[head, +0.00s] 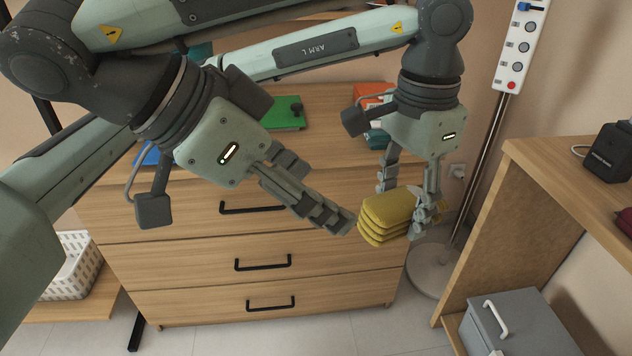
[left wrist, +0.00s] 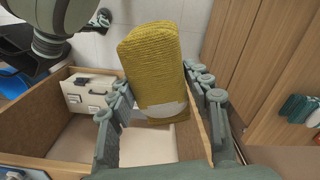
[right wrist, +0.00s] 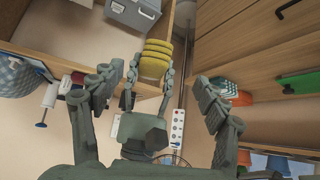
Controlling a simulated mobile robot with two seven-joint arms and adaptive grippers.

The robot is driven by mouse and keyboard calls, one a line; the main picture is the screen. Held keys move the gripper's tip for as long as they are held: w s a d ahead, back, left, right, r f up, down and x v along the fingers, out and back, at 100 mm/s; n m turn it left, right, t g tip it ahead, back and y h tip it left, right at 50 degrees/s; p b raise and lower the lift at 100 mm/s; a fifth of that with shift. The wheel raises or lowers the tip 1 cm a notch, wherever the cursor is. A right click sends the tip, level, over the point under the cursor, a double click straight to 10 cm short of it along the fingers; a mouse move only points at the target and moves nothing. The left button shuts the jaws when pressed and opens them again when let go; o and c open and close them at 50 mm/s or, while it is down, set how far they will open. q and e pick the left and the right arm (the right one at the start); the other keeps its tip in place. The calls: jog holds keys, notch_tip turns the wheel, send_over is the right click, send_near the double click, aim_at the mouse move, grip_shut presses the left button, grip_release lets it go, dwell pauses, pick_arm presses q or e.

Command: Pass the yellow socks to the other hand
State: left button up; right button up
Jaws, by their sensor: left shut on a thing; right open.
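The yellow socks (head: 388,215) are a folded, layered bundle held in the air in front of the drawer unit. My left gripper (head: 403,205), at the right in the head view, is shut on them. In the left wrist view the socks (left wrist: 155,65) stand up between its two fingers, with a pale band near their lower end. My right gripper (head: 340,222) is open and empty, its fingertips close to the socks' left side in the head view. In the right wrist view the socks (right wrist: 156,60) and the left gripper's fingers show between its spread fingers.
The wooden drawer unit (head: 340,275) is behind the grippers, with a green item (head: 285,112) and an orange item (head: 372,92) on top. A wooden desk (head: 560,160) at the right bears a black box (head: 608,152); a grey box (head: 515,325) is below. A pole (head: 480,160) stands between.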

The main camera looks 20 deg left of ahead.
aim_at(365, 213)
jog(key=shift+h, duration=0.3)
jog(key=x, duration=1.2)
jog(key=shift+w+d+r, duration=0.15)
jog(key=shift+w, duration=0.2)
jog(key=c, duration=1.1)
pick_arm(q)
jog(key=o, duration=1.2)
pick_arm(e)
jog(key=shift+c, duration=0.7)
pick_arm(q)
jog(key=shift+r, duration=0.1)
